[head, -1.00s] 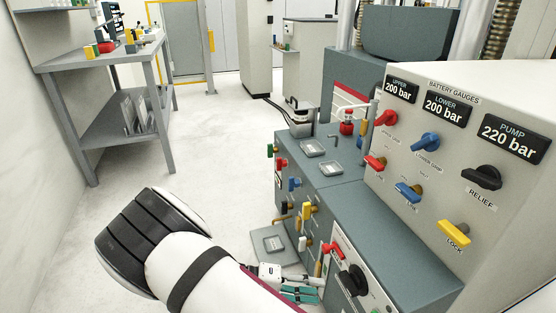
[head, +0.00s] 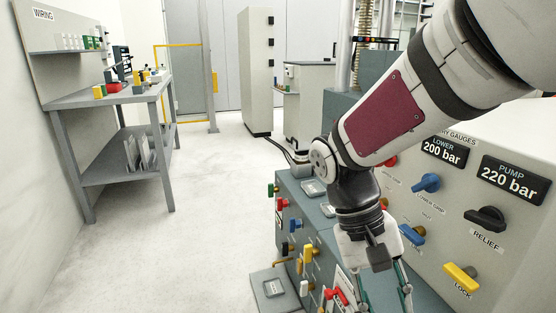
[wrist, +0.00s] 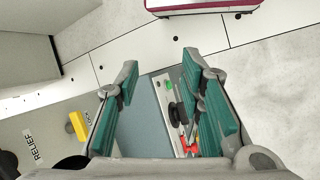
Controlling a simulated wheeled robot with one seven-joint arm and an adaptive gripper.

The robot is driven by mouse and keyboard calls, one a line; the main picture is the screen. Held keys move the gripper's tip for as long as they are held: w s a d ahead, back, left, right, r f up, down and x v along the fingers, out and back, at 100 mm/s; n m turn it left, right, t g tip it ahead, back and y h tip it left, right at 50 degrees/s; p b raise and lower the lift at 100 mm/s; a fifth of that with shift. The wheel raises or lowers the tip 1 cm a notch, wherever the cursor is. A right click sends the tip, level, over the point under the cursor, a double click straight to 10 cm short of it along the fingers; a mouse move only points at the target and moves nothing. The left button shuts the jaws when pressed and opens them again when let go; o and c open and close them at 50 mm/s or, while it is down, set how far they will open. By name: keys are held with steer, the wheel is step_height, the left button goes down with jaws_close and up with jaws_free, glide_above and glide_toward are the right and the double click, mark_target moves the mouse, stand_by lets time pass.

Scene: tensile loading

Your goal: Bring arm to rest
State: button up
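My gripper (wrist: 160,100) shows in the wrist view with its two teal-padded fingers spread apart and nothing between them. In the head view my gripper (head: 385,285) hangs at the lower right, pointing down, in front of the gauge panel (head: 513,218) and over the teal-topped cabinet (head: 428,294). My arm crosses the upper right of the head view and hides part of the panel, including the upper gauge. The wrist view looks past the fingers onto the cabinet top (wrist: 158,88) and its front, with a black knob and red handle.
The panel carries a blue knob (head: 426,183), a black relief knob (head: 486,218) and a yellow lock lever (head: 461,277). Small coloured levers line the cabinet front. A grey workbench (head: 120,97) stands at the left. The floor (head: 210,200) between is clear.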

steer(key=s+d+r+t+y, duration=0.1)
steer(key=s+r+t+y, duration=0.15)
steer(key=s, duration=0.55)
steer(key=s+d+r+t+y, duration=0.1)
steer(key=s+d+r+t, duration=0.15)
steer(key=s, duration=0.55)
step_height(320, 180, up, 28)
steer(key=t+p, duration=0.3)
steer(key=p, duration=2.3)
steer(key=shift+a+r+n, duration=0.15)
steer(key=shift+a+n, duration=0.05)
steer(key=shift+n, duration=0.2)
